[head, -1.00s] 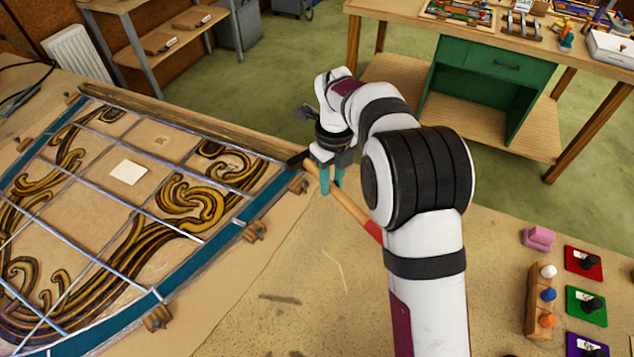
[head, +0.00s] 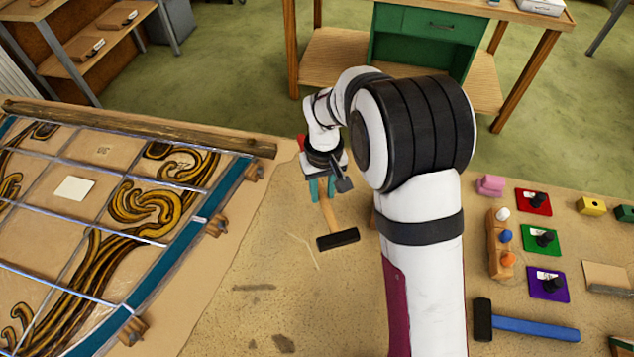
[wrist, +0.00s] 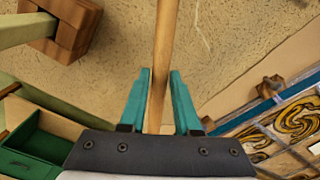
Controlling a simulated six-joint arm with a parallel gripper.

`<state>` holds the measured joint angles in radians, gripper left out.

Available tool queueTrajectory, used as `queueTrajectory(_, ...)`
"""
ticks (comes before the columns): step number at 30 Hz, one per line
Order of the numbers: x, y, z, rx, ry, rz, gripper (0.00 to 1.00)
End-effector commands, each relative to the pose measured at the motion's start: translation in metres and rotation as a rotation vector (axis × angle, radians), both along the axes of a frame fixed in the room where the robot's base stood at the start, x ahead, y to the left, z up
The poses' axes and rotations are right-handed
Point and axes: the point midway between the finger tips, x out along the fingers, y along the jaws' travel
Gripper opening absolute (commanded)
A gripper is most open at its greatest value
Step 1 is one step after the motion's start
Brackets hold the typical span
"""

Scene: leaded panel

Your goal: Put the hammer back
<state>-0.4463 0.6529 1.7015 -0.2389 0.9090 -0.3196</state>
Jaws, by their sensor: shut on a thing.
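My gripper (head: 322,188) is shut on the wooden handle of a hammer (head: 338,240). Its black head points toward the near side of the bench, and a red part shows behind the gripper. In the wrist view the pale handle (wrist: 163,50) runs between my teal fingers (wrist: 158,95); the head is out of that frame. I cannot tell whether the head touches the bench. A second hammer with a blue handle (head: 535,328) lies on the bench at the front right. A brown wooden block (wrist: 68,28) stands beside the handle in the wrist view, mostly hidden by my arm in the head view.
The leaded panel (head: 108,222) lies to the left, with wooden blocks along its edge. A wooden rack with coloured knobs (head: 501,245) and coloured pads (head: 540,238) are at the right. A green cabinet (head: 432,30) stands beyond. The bench between the panel and my arm is mostly clear.

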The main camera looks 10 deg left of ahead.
Motion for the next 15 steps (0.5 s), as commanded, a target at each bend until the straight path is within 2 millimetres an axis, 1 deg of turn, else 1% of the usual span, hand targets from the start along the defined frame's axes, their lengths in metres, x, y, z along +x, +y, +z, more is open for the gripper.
queueTrajectory(9, -0.001, 0.0, -0.047, -0.002, 0.003, -0.002, 0.0)
queueTrajectory(12, 0.0, 0.0, -0.059, -0.001, 0.003, -0.002, 0.0)
queueTrajectory(15, 0.0, 0.0, -0.066, -0.001, 0.002, -0.002, 0.0)
